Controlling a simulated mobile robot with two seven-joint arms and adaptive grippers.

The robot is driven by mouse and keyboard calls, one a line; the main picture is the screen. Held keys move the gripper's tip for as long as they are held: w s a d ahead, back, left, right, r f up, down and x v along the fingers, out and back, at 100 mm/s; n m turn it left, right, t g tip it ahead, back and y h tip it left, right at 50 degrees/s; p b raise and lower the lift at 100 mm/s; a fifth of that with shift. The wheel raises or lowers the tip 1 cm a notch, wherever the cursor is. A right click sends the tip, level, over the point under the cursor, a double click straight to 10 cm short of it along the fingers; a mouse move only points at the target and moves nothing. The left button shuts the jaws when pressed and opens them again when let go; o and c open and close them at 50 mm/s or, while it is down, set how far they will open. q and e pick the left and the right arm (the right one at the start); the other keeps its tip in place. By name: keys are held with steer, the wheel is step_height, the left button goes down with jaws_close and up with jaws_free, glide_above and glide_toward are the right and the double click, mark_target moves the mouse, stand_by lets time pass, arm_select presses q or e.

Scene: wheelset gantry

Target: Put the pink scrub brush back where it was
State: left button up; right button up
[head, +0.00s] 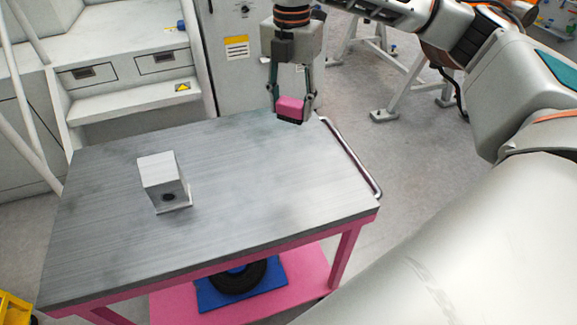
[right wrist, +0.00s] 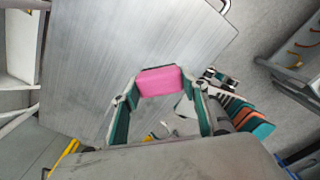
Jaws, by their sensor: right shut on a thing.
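The pink scrub brush (head: 290,107) is a small pink block with a dark underside. My right gripper (head: 292,110) is shut on it, with one finger at each side, at the far right corner of the grey-topped table (head: 215,225). I cannot tell whether the brush touches the tabletop or hangs just above it. In the right wrist view the brush (right wrist: 158,81) sits between the two fingers (right wrist: 160,95), with the tabletop (right wrist: 110,60) behind it. My left gripper is not in view.
A pale box-like block (head: 163,180) with a dark round hole stands on the table's left half. A metal handle rail (head: 352,158) runs along the right edge. A blue mat with a black ring (head: 240,279) lies on the lower pink shelf. The table's middle is clear.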

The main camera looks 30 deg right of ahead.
step_height(320, 180, down, 18)
steer(key=shift+s+f, duration=0.1)
steer(key=shift+f, duration=0.3)
steer(key=shift+f, duration=0.15)
steer(key=o, duration=0.9)
steer(key=shift+o, duration=0.4)
steer(key=shift+r, duration=0.25)
step_height(320, 180, up, 12)
